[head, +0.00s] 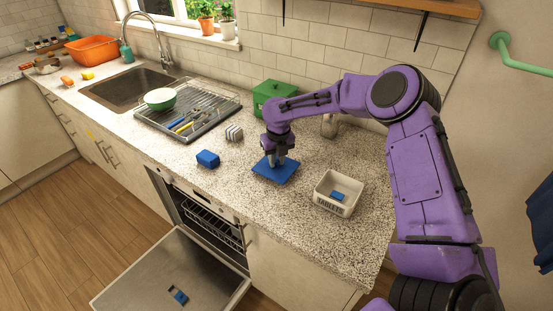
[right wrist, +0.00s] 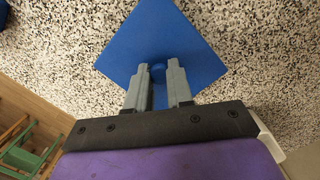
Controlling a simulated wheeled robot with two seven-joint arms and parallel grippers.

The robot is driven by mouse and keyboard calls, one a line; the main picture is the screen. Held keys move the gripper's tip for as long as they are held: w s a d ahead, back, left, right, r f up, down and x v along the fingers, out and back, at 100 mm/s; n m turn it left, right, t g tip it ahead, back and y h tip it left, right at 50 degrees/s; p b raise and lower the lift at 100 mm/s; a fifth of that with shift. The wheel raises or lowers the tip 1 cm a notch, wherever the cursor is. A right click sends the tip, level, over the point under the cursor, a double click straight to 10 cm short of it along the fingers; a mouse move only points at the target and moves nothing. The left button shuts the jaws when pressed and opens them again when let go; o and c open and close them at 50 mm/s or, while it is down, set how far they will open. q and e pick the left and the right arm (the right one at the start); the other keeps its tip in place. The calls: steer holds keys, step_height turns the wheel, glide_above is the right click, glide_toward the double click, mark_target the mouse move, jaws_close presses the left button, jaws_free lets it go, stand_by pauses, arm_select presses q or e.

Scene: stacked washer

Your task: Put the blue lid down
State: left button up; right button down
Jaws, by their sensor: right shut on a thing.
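The blue lid (head: 276,170) is a flat blue square at the speckled counter's surface, left of the white basket. My right gripper (head: 277,158) points down over it. In the right wrist view the lid (right wrist: 185,35) has a small round knob, and the fingers of my right gripper (right wrist: 159,75) are shut on that knob. Whether the lid fully touches the counter cannot be told. My left gripper is not in view.
A white basket (head: 322,202) labelled TABLETS holds a blue item. A drying rack (head: 205,128) is further left. The dishwasher door (head: 170,275) hangs open below.

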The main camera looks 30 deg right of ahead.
mark_target(278, 169)
steer(key=shift+s+f, duration=0.2)
steer(key=shift+f, duration=0.25)
steer(key=shift+w+f, duration=0.25)
steer(key=shift+f, duration=0.05)
steer(key=c, duration=1.4)
jaws_free()
steer(key=shift+f, duration=0.1)
steer(key=o, duration=0.4)
steer(key=shift+s, duration=0.15)
steer(key=shift+r, duration=0.35)
step_height(278, 169, up, 12)
steer(key=s+b, duration=0.1)
steer(key=b, duration=0.1)
steer(key=shift+s+a+f, duration=0.15)
steer(key=shift+f, duration=0.05)
